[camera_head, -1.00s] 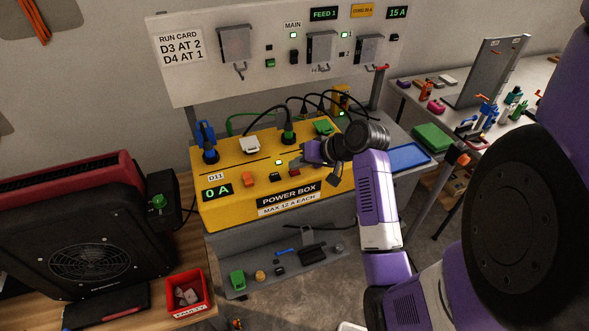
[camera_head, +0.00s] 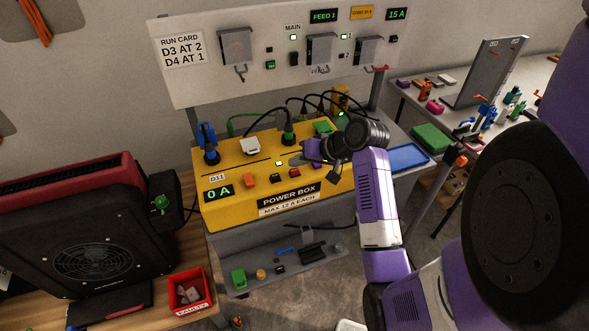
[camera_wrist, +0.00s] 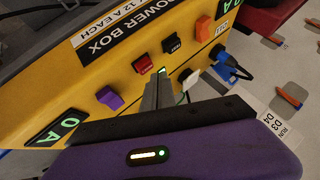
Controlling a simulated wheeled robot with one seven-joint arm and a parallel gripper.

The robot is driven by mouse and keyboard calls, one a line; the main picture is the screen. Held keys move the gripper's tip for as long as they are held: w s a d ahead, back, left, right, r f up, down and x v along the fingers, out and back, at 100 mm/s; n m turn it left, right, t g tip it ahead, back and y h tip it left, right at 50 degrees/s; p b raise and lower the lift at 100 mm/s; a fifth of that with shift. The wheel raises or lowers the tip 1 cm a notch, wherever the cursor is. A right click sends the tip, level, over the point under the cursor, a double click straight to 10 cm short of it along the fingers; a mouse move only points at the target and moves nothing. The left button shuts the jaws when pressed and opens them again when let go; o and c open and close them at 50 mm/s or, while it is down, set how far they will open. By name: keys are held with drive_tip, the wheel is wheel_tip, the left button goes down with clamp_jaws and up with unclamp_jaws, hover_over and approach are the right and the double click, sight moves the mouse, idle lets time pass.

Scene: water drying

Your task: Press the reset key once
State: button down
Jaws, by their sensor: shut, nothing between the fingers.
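The yellow power box (camera_head: 330,182) stands on the grey bench, its front reading 0 A. A red key (camera_head: 294,173) and a black key (camera_head: 275,180) sit on its front edge; they also show in the wrist view, red (camera_wrist: 143,64) and black (camera_wrist: 173,44). Their small labels are too small to read surely, so I cannot tell which is reset. My gripper (camera_head: 288,162) is shut and empty over the box top, just behind the red key. In the wrist view its fingertips (camera_wrist: 160,84) are close beside the red key; contact cannot be told.
An orange switch (camera_head: 249,181) is left of the keys, and a purple switch (camera_wrist: 108,97) shows in the wrist view. A blue plug (camera_head: 209,143) and black cables rise from the box top. A fan unit (camera_head: 80,225) stands at left, a blue tray (camera_head: 408,157) at right.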

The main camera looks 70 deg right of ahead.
sight(298, 172)
wheel_tip(298, 172, up, 5)
drive_tip(key=p, duration=0.5)
drive_tip(key=shift+r, duration=0.1)
idle(0.8)
